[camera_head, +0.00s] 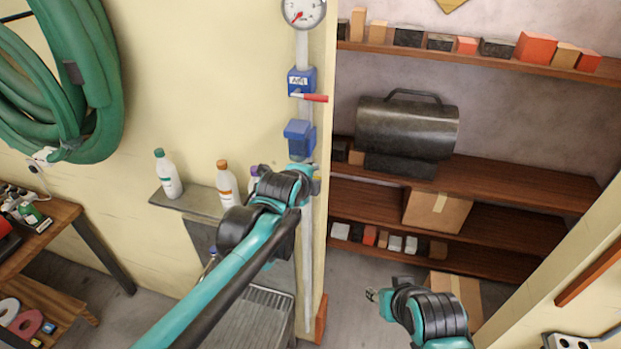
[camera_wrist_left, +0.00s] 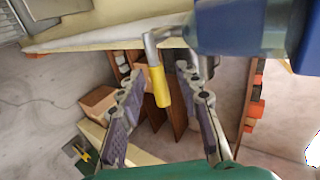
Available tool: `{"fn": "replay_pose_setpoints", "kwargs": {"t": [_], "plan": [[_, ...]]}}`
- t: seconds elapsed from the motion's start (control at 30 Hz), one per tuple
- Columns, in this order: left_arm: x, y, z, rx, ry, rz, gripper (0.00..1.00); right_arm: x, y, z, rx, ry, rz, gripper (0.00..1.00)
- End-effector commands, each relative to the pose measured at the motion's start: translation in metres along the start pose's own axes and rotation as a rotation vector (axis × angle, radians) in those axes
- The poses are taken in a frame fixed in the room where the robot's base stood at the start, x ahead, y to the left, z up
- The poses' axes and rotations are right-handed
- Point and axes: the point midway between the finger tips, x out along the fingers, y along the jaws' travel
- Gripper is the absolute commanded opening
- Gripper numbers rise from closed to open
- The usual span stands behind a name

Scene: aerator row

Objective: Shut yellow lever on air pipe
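The yellow lever (camera_wrist_left: 158,86) shows in the left wrist view, on a bent metal stem beside a blue valve body (camera_wrist_left: 240,25). My left gripper (camera_wrist_left: 160,72) is open, with one finger on each side of the lever and a visible gap to both. In the head view the air pipe (camera_head: 303,48) runs down the wall edge, and my left gripper (camera_head: 303,174) is at it, below the lower blue block (camera_head: 299,130). The gripper and arm largely hide the lever there. My right gripper (camera_head: 374,295) is low at centre right, away from the pipe; its finger opening is unclear.
A blue valve (camera_head: 300,82) with a red lever (camera_head: 313,97) and a gauge (camera_head: 303,12) sit higher on the pipe. A small shelf (camera_head: 205,203) with bottles stands left of it. Wooden shelves (camera_head: 480,180) fill the recess at right. A green hose (camera_head: 98,70) hangs at left.

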Motion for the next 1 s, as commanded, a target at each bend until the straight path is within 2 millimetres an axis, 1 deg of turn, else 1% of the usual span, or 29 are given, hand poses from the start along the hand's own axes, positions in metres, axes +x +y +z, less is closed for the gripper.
{"fn": "replay_pose_setpoints", "kwargs": {"t": [0.07,0.17,0.27,0.5,0.63,0.8,1.0], "plan": [[-0.004,0.0,0.0,0.0,0.0,0.0,0.34,0.0,0.0,0.0,0.0,0.0,0.0,0.4],[-0.014,0.0,0.0,0.0,0.0,0.0,0.34,0.0,0.0,0.0,0.0,0.0,0.0,0.4],[-0.032,0.001,0.0,0.0,0.0,0.0,0.34,0.0,0.0,0.0,0.0,0.0,0.0,0.4],[-0.081,0.001,0.0,0.0,0.0,0.0,0.34,0.0,0.0,0.0,0.0,0.0,0.0,0.4],[-0.102,0.001,0.0,0.0,0.0,0.0,0.34,0.0,0.0,0.0,0.0,0.0,0.0,0.4],[-0.117,0.0,0.0,0.0,0.0,0.0,0.34,0.0,0.0,0.0,0.0,0.0,0.0,0.4],[-0.12,0.0,0.0,0.0,0.0,0.0,0.34,0.0,0.0,0.0,0.0,0.0,0.0,0.4]]}}
